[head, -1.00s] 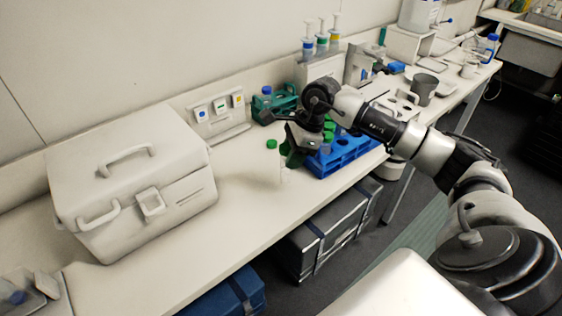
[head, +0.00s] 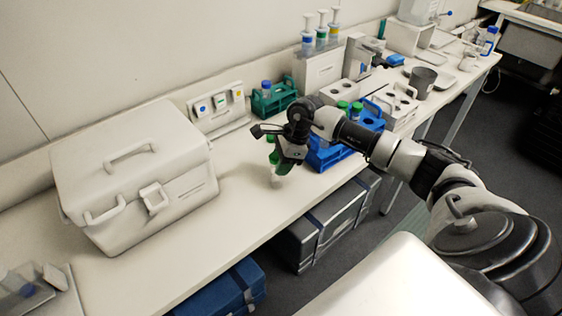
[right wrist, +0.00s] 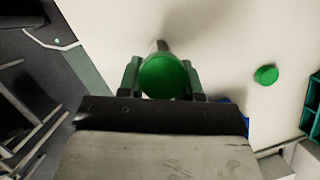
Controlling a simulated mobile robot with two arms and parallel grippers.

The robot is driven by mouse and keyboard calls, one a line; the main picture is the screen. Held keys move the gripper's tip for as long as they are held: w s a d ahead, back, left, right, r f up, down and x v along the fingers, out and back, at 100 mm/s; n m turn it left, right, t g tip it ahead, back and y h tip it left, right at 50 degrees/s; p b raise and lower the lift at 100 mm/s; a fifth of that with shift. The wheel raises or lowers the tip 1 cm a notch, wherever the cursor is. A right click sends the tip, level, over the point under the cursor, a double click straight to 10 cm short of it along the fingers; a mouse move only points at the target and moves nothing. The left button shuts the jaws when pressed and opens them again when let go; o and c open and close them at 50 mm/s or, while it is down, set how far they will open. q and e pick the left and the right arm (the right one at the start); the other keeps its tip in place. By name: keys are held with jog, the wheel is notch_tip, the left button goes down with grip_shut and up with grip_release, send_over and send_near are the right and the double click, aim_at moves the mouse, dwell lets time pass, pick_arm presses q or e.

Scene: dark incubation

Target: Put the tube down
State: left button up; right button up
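My right gripper (head: 279,165) is over the front part of the bench, pointing down. In the right wrist view its green fingers are on both sides of the tube's round green cap (right wrist: 163,77), close against it. The clear tube (head: 277,181) shows faintly below the fingers in the head view, close to the bench top. I cannot tell whether its bottom touches. A second small green cap (right wrist: 266,74) is on the bench beside the gripper. My left gripper is not in view.
A blue rack (head: 328,158) with green-capped tubes stands just right of the gripper. A green rack (head: 273,104) is behind it. A large white case (head: 135,185) stands to the left, with clear bench between. The bench's front edge is close to the gripper.

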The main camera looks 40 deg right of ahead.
jog(key=o, duration=0.4)
jog(key=shift+r+p, duration=0.25)
jog(key=shift+p, duration=0.05)
jog(key=shift+d+r+b, duration=0.2)
jog(key=shift+r+b, duration=0.1)
jog(key=shift+b, duration=0.05)
jog(key=shift+b+v, duration=1.6)
jog(key=shift+v, duration=4)
